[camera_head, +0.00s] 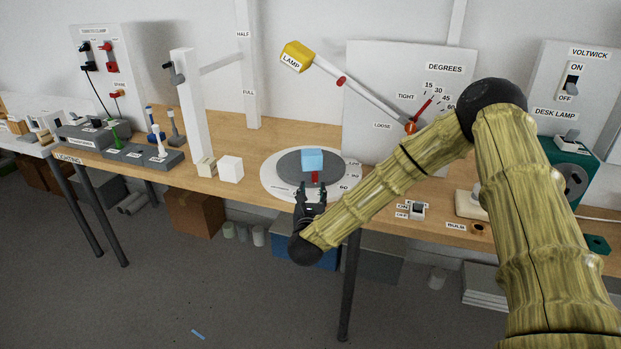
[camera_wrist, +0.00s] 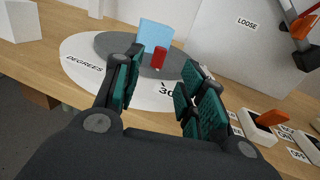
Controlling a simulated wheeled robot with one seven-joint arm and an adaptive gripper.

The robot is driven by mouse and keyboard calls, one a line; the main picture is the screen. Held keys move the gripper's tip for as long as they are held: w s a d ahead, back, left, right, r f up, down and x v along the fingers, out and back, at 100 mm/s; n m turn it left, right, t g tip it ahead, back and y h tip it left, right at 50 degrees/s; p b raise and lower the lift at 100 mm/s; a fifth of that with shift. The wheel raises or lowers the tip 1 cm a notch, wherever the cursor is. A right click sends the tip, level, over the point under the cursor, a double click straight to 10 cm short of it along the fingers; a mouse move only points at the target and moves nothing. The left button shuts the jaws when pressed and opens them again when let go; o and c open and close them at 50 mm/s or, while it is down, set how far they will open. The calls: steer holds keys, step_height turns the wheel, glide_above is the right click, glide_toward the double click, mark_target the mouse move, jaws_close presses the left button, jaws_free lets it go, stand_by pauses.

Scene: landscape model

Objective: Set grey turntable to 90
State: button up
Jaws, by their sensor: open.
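The grey turntable (camera_head: 292,169) is a round disc on a white dial plate (camera_head: 273,187) near the table's front edge. A light blue block (camera_head: 312,159) and a small red peg (camera_head: 315,177) stand on it. In the wrist view the disc (camera_wrist: 112,47), blue block (camera_wrist: 155,36) and red peg (camera_wrist: 159,57) lie ahead. The red peg is at the disc's near side, toward the dial mark that reads 30 in the wrist view. My gripper (camera_head: 312,190) is open in front of the peg. Its teal-padded fingers (camera_wrist: 158,80) have nothing between them.
White cubes (camera_head: 230,169) stand left of the dial. A white post (camera_head: 190,115) and dark switch boxes are further left. The lamp (camera_head: 297,57) and DEGREES panel (camera_head: 370,70) rise behind. Small switches (camera_head: 417,211) sit to the right.

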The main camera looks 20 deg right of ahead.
mark_target(315, 176)
steer(key=p+x, duration=0.2)
steer(key=x, duration=0.8)
steer(key=shift+w+d, duration=0.2)
steer(key=shift+w, duration=0.05)
